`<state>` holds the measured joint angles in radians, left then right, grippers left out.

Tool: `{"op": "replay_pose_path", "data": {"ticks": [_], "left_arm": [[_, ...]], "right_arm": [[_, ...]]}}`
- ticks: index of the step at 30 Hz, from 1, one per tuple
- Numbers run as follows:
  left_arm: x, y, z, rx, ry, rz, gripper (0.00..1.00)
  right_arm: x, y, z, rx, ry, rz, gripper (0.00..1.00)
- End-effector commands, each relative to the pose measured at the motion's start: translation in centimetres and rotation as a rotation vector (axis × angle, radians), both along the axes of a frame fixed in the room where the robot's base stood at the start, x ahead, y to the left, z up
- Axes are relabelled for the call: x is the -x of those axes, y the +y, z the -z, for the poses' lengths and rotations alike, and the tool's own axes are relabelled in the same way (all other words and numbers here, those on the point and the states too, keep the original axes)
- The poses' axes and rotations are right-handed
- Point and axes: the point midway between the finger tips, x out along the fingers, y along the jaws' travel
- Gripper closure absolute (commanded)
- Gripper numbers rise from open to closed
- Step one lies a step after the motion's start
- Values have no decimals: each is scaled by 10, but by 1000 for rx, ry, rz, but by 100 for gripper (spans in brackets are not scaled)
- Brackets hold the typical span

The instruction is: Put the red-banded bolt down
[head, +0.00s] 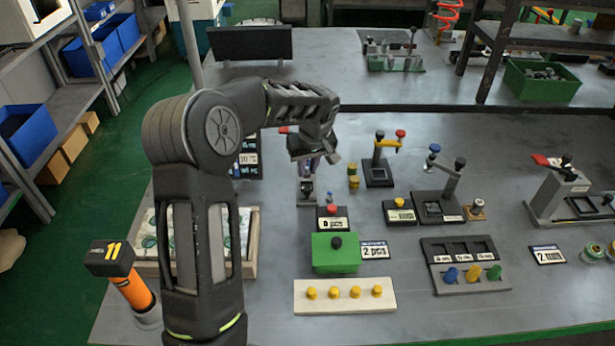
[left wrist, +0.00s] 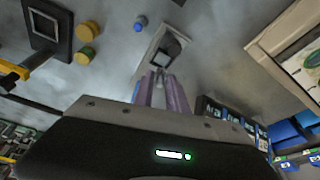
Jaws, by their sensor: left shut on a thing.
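My left gripper (head: 315,168) hangs over the middle-left of the bench and points down. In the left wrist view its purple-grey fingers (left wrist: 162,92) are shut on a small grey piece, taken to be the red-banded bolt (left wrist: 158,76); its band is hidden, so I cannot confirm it. Just below the fingers is a grey block with a dark square recess (head: 307,198), which also shows in the left wrist view (left wrist: 180,36). I cannot tell whether the bolt touches the block. My right gripper is not in view.
A small blue piece (head: 329,197) and yellow pieces (head: 353,182) lie right of the block. A red-button box (head: 332,222) and green box (head: 335,260) stand in front. A lever fixture (head: 379,172) stands farther right. A wooden tray (head: 252,262) is at left.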

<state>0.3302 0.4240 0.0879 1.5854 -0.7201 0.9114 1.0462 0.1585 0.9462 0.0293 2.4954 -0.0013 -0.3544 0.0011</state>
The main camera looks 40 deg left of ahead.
Motion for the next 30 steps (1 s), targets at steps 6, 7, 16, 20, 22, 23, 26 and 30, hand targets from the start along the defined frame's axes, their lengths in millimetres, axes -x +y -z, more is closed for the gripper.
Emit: {"op": "replay_pose_path", "data": {"ticks": [6, 7, 16, 20, 22, 23, 26, 30], "left_arm": [[0, 0, 0, 0, -1, 0, 100], [0, 0, 1, 0, 0, 0, 100], [1, 0, 32, 2, 3, 1, 100], [0, 0, 38, 1, -1, 0, 100], [0, 0, 38, 1, -1, 0, 100], [0, 0, 38, 1, -1, 0, 100], [0, 0, 38, 1, -1, 0, 100], [0, 0, 43, 1, -1, 0, 100]], "right_arm": [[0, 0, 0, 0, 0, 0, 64], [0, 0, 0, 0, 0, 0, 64], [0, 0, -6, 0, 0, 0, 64], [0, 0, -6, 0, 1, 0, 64], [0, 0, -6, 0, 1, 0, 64], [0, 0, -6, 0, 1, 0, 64], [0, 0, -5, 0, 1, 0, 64], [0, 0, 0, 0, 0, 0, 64]]}}
